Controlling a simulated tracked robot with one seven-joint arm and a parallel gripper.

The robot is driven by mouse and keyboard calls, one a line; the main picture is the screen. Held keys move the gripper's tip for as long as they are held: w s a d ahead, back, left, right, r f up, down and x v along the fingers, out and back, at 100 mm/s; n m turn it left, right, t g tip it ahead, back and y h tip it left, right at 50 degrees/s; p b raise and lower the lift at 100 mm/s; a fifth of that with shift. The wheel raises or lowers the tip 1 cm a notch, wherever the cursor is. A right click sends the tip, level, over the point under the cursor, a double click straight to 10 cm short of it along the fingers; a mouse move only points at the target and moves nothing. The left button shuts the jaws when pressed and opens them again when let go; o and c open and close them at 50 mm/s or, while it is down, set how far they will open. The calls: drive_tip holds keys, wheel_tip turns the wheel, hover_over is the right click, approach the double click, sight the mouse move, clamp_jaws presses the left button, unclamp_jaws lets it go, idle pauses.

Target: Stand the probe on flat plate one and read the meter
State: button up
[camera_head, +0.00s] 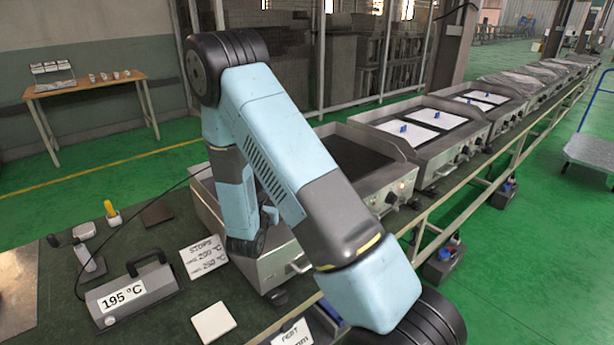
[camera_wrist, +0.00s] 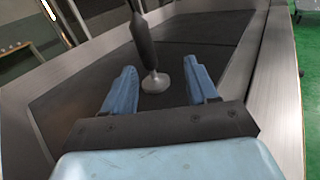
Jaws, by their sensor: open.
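The probe (camera_wrist: 147,45) has a dark handle and a round metal foot; in the wrist view it stands near upright with its foot on a dark plate (camera_wrist: 75,103). My gripper (camera_wrist: 160,68) is open, with one blue finger on each side of the probe, apart from it. In the head view my arm hides the probe and most of the nearest griddle (camera_head: 292,262). The meter (camera_head: 130,292) lies on the bench at lower left and reads 195 °C. Its black cable runs up behind my arm. I see no label telling which plate is number one.
A sign card (camera_head: 203,256) with temperatures stands beside the meter. A white pad (camera_head: 213,322), a dark square pad (camera_head: 156,214) and a yellow-topped item (camera_head: 110,212) are on the bench. Another griddle (camera_head: 372,160) stands close behind the nearest one. Steel walls border the plate.

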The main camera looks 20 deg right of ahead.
drive_tip(key=s+d+r+m+g+h, duration=0.1)
drive_tip(key=s+d+r+m+g, duration=0.6)
drive_tip(key=s+r+m, duration=0.15)
drive_tip(key=s+d+r+m+g+h, duration=0.2)
drive_tip(key=s+d+r+m+g, duration=0.5)
drive_tip(key=r, duration=0.3)
drive_tip(key=s+a+r+m+t+y, duration=0.2)
drive_tip(key=s+a+r+m+y, duration=0.3)
drive_tip(key=s, duration=0.5)
drive_tip(key=s+a+r+m+t+y, duration=0.3)
drive_tip(key=s+a+r+m+y, duration=0.3)
drive_tip(key=s+m+y, duration=0.2)
drive_tip(key=shift+s+r+y, duration=0.2)
drive_tip(key=shift+s+y, duration=0.1)
drive_tip(key=shift+s, duration=0.65)
